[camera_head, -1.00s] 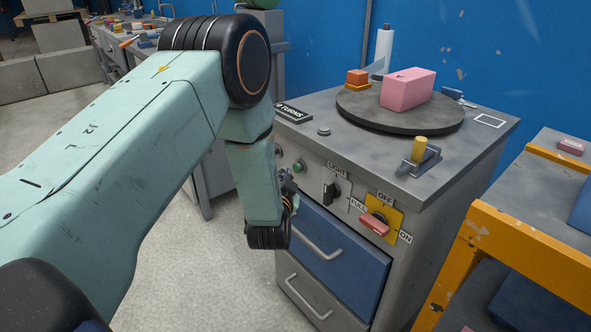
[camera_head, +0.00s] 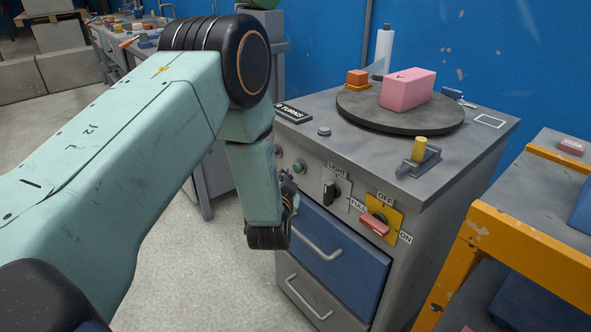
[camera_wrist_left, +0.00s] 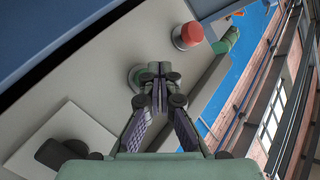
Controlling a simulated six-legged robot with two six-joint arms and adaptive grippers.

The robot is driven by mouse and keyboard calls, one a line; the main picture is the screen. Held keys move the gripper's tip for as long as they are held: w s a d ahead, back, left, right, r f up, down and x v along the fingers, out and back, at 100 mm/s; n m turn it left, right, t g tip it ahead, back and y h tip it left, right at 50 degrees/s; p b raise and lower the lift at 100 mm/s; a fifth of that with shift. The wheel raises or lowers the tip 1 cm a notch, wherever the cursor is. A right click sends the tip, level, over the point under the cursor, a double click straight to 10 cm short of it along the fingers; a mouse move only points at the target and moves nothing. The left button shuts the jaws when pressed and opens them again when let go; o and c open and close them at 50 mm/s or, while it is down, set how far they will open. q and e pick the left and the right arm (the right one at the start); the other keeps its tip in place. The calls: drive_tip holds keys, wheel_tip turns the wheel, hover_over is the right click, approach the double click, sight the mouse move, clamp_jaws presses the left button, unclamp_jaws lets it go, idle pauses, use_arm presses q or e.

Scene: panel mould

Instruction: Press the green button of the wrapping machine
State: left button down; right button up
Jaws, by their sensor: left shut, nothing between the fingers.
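The wrapping machine (camera_head: 395,165) is a grey cabinet with a dark turntable (camera_head: 365,118) bearing a pink block (camera_head: 407,90). Its green button (camera_head: 299,167) is on the front panel, left of the LIGHT switch. My left gripper (camera_head: 287,178) is close to the panel, just below and left of the button. In the left wrist view, the shut, empty fingertips (camera_wrist_left: 159,72) lie in front of the green button (camera_wrist_left: 137,77) and hide part of it. I cannot tell whether they touch it. My right gripper is not in view.
A red button (camera_wrist_left: 188,36) stands near the green one. A black LIGHT switch (camera_head: 331,192) and a red OFF/ON handle (camera_head: 374,225) are to the right. A yellow-framed shelf (camera_head: 520,235) stands at right.

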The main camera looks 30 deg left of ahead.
use_arm(q)
drive_tip(key=shift+w, duration=0.1)
drive_tip(key=shift+w+d, duration=0.2)
drive_tip(key=shift+w, duration=0.1)
